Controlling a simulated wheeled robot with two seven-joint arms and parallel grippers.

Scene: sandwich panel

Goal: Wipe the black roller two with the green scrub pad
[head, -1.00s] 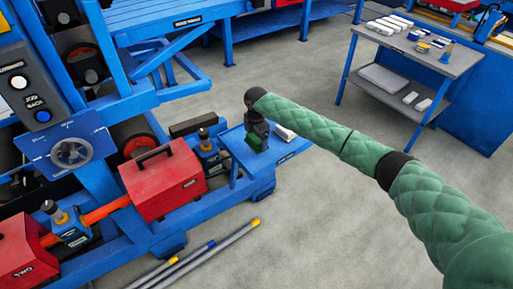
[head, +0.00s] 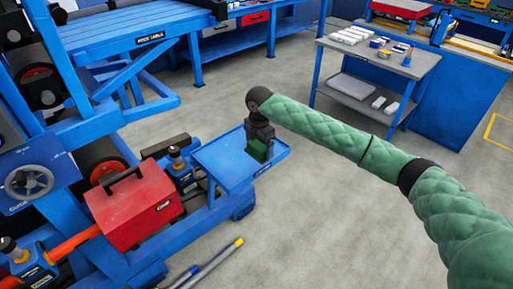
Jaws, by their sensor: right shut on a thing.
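My right gripper (head: 258,140) points down over the blue tray (head: 222,168) at the end of the machine's base. It is shut on the green scrub pad (head: 258,152), which shows as a dark green patch below the fingers. I cannot tell whether the pad touches the tray. Dark rollers with red ends sit in the machine at the left: one higher up (head: 44,98) and one lower (head: 86,160). Frame parts and the red box cover much of them, and I cannot read which is roller two. My left gripper is not in view.
A red box (head: 135,210) with a black handle stands left of the tray. Grey bars (head: 212,265) lie on the floor in front. A blue table (head: 135,35) is behind, and a grey cart (head: 385,58) with small items is at back right. The middle floor is clear.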

